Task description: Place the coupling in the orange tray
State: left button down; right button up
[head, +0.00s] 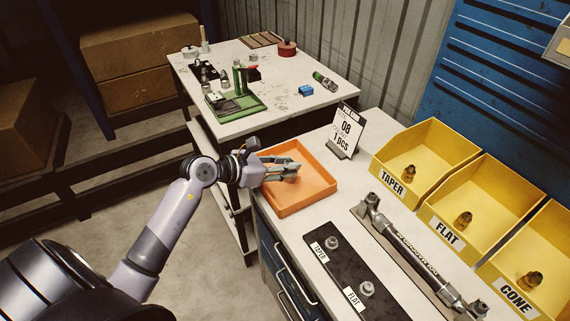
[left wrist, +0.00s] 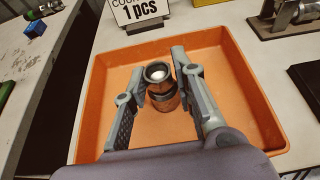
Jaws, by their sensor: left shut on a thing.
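The orange tray (head: 318,200) lies on the right-hand bench and is square with low walls; it fills much of the left wrist view (left wrist: 92,110). My left gripper (head: 290,170) reaches over the tray from the left. In the left wrist view its fingers (left wrist: 162,90) are shut on the coupling (left wrist: 163,100), a short brownish metal cylinder with a bright ring opening. The coupling stands about upright within the tray's outline. I cannot tell whether its base touches the tray floor. In the head view the fingers mostly hide it. My right gripper is not in view.
A sign (head: 345,131) stands behind the tray. Yellow bins (head: 424,150) marked TAPER, FLAT and CONE hold brass-coloured fittings at the right. A dark plate (head: 345,272) and a hose assembly (head: 415,255) lie in front. A cluttered second bench (head: 315,75) stands behind.

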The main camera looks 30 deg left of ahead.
pick_arm(q)
jog(key=shift+f, duration=0.1)
jog(key=c, duration=1.3)
grip_release()
jog(key=shift+s+a+r, duration=0.1)
jog(key=shift+r, duration=0.1)
jog(key=shift+b+v, duration=1.1)
jog(key=shift+v, duration=4.8)
